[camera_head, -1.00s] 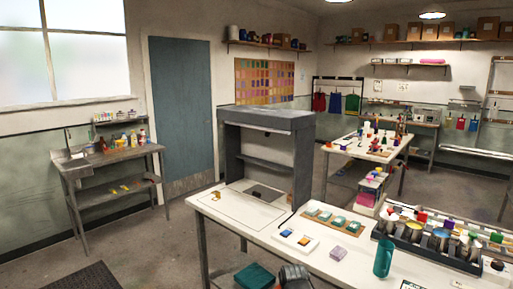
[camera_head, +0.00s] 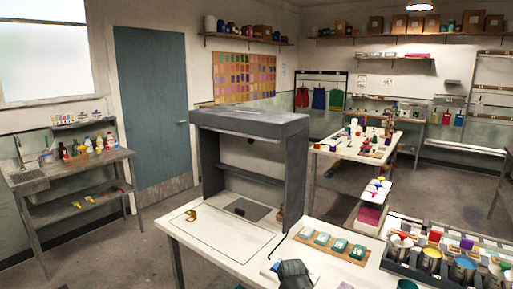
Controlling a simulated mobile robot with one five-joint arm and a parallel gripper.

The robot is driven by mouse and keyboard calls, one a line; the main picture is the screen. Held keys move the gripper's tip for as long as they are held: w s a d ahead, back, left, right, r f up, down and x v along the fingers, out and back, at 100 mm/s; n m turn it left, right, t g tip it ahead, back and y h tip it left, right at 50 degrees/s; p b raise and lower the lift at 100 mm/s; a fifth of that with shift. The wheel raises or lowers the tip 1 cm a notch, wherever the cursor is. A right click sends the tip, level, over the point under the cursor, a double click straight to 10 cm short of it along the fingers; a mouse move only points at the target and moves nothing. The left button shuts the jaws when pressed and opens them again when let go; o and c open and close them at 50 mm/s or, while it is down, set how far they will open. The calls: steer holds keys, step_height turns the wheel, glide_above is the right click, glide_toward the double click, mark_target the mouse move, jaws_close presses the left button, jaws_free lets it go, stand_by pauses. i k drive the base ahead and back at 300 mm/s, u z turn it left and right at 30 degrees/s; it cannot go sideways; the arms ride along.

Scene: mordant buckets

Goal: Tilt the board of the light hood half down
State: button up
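The light hood (camera_head: 250,122) is a dark grey, open-fronted box frame with a top and side walls. It stands on the white table, left of the picture's middle. A dark grey flat board (camera_head: 250,209) lies at its floor, apparently flat; its hinge cannot be made out. A small brass-coloured piece (camera_head: 191,214) sits on the table at the hood's front left. My gripper (camera_head: 293,273), a dark shape at the bottom edge, is in front of and below the hood, apart from it. Its fingers cannot be made out.
The white table (camera_head: 232,246) has clear space before the hood. A wooden tray (camera_head: 333,247) with several green-white pieces lies to its right, and a rack of paint buckets (camera_head: 432,262) farther right. A sink bench (camera_head: 75,172) stands at the left wall, with open floor between.

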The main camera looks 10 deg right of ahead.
mark_target(267, 158)
steer(key=z, duration=0.1)
steer(key=i, duration=0.1)
steer(key=u, duration=0.2)
steer(key=k, duration=0.55)
steer(key=u, duration=0.3)
steer(key=i, duration=0.75)
steer(key=u, duration=0.95)
steer(key=i, duration=1.9)
steer(key=u, duration=0.1)
